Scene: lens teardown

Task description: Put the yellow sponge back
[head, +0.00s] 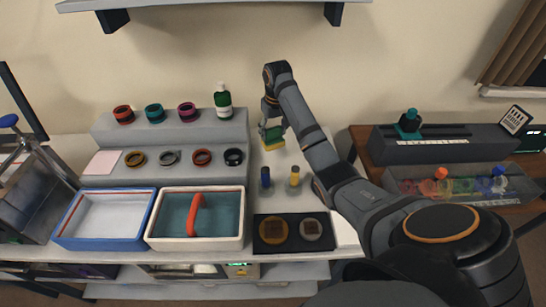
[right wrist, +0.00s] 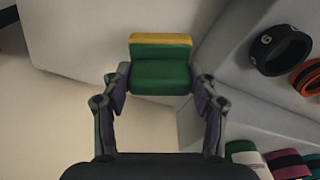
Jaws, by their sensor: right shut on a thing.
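The sponge (right wrist: 160,70) is yellow on one face and green on the other. My right gripper (right wrist: 160,82) is shut on it, with one finger on each side. In the head view the sponge (head: 274,143) shows below my right gripper (head: 270,130), over the white table to the right of the stepped grey rack. I cannot tell whether the sponge touches the table. My left gripper is not in view.
Two small bottles, blue-topped (head: 265,178) and yellow-topped (head: 294,178), stand in front of the sponge. A blue-rimmed tray (head: 75,238), a white-rimmed tray (head: 195,244) and a black mat (head: 262,220) line the front.

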